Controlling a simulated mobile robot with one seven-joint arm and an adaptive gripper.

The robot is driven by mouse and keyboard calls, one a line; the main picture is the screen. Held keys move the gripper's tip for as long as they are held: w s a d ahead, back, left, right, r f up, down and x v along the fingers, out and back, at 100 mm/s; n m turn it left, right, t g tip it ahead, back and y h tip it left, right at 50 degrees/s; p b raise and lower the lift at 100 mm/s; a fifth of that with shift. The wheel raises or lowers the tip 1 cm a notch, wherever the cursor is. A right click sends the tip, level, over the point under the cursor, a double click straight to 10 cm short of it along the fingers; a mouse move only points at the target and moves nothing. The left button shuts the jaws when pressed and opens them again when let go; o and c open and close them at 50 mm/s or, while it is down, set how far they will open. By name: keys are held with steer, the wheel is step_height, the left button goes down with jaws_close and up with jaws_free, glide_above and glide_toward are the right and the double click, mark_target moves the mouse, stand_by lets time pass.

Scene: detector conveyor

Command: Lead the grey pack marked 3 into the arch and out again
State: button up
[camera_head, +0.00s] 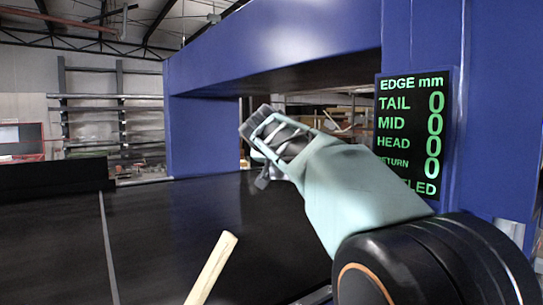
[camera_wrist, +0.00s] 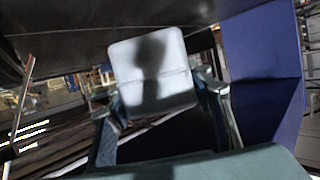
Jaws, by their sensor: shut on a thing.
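The blue arch (camera_head: 270,50) spans the black conveyor belt (camera_head: 55,240). My gripper (camera_head: 262,135) is raised in front of the arch opening, above the belt. In the wrist view my gripper (camera_wrist: 160,100) has one finger on each side of a pale grey pack (camera_wrist: 150,85) and is shut on it. In the head view the fingers largely hide the pack. A blue arch post also shows at the right of the wrist view (camera_wrist: 262,75).
A display (camera_head: 412,115) on the right arch post reads zero for TAIL, MID, HEAD and RETURN; my arm hides part of its bottom line. A pale wooden bar (camera_head: 212,268) rises at the front. A low black wall (camera_head: 55,177) stands at left. The belt's left part is clear.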

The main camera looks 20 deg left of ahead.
steer(key=w+d+p, duration=0.9)
steer(key=w+p, duration=0.2)
steer(key=w, duration=0.1)
steer(key=s+a+b, duration=0.3)
steer(key=s+b, duration=0.1)
steer(key=s+a+b, duration=0.4)
steer(key=s, duration=0.1)
steer(key=s+a+b, duration=0.3)
steer(key=s+b, duration=0.2)
steer(key=shift+a+f, duration=0.1)
steer(key=shift+a, duration=0.3)
steer(key=s+a+b, duration=0.3)
steer(key=s+a, duration=1.1)
steer(key=s, duration=0.4)
steer(key=shift+s, duration=0.15)
steer(key=shift+s, duration=0.1)
